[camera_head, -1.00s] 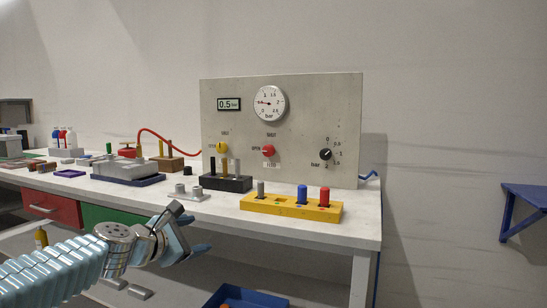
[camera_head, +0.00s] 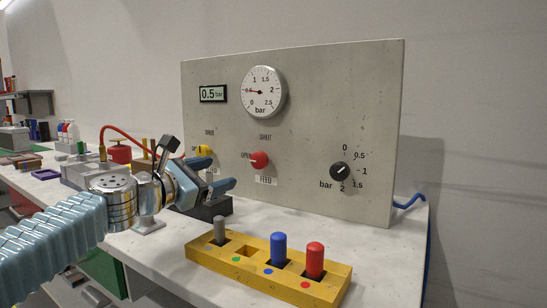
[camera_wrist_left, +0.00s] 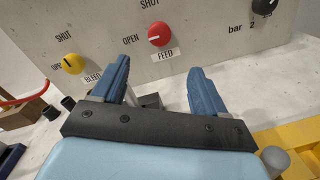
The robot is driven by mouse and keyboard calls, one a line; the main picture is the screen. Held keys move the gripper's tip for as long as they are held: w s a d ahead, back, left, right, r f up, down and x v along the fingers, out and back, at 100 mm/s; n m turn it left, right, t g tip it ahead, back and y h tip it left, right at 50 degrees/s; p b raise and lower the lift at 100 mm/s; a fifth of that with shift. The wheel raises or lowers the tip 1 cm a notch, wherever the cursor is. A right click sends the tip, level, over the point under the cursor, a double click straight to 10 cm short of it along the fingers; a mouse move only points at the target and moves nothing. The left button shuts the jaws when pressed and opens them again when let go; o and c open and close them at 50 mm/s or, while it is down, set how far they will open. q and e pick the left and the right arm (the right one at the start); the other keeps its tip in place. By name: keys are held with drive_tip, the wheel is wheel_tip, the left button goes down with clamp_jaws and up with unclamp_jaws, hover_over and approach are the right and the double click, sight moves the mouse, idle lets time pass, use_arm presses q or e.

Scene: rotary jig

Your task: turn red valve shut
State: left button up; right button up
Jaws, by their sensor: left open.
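The red valve knob (camera_head: 259,160) is on the grey upright panel, above the FEED label. Its pale mark points left, toward OPEN; SHUT is printed above it. In the left wrist view the red knob (camera_wrist_left: 160,35) lies ahead, between and beyond the fingertips. My left gripper (camera_head: 218,175) is open and empty, a short way to the left of and in front of the knob, not touching it. Its two blue fingers (camera_wrist_left: 160,68) are spread apart in the wrist view. My right gripper is not in view.
A yellow BLEED knob (camera_head: 203,151) is left of the red one, partly behind my gripper. A black selector knob (camera_head: 340,171) is to the right. The gauge (camera_head: 262,91) and display (camera_head: 213,94) read about 0.5 bar. A yellow peg block (camera_head: 215,259) stands on the bench below.

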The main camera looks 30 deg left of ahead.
sight(257, 160)
use_arm(q)
drive_tip(key=w, duration=0.4)
drive_tip(key=w+d, duration=0.1)
drive_tip(key=w, duration=0.4)
drive_tip(key=w+d, duration=0.1)
drive_tip(key=w, duration=0.4)
drive_tip(key=shift+w+d+r, duration=0.1)
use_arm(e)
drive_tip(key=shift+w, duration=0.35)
use_arm(q)
drive_tip(key=c, duration=1)
drive_tip(key=shift+c, duration=0.2)
